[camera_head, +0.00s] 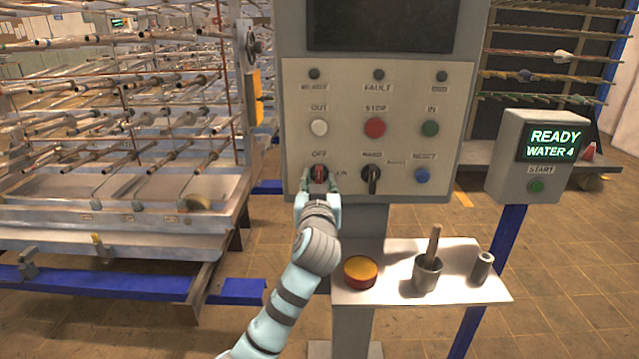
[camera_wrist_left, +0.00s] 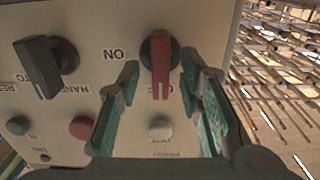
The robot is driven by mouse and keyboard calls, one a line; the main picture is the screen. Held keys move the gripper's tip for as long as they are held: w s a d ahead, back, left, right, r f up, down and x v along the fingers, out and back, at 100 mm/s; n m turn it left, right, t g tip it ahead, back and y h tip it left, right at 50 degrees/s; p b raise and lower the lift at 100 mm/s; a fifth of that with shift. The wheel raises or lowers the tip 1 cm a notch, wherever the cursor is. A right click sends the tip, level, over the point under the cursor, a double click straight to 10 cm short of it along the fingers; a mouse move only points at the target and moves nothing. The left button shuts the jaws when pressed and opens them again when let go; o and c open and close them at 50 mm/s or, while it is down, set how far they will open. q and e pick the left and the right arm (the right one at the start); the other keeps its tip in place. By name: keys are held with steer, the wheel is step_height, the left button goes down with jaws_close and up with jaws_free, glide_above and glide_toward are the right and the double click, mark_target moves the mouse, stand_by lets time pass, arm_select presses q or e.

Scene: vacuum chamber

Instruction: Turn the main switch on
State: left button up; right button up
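The main switch is a red rotary handle on a dark round base, low on the left of the control panel (camera_head: 400,160). In the left wrist view the red switch (camera_wrist_left: 161,72) shows upside down, its handle lined up toward the partly covered OFF label, with the ON label (camera_wrist_left: 114,55) to its left. My left gripper (camera_head: 319,183) is in front of the switch. Its two green fingers are open, one on each side of the red handle, with gaps visible between fingers and handle. My right gripper is not in view.
Racks of rods (camera_head: 120,130) stand at left.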

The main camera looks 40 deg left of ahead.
arm_select(q)
steer(key=shift+w+a, duration=0.2)
steer(key=shift+w, duration=0.05)
jaws_close()
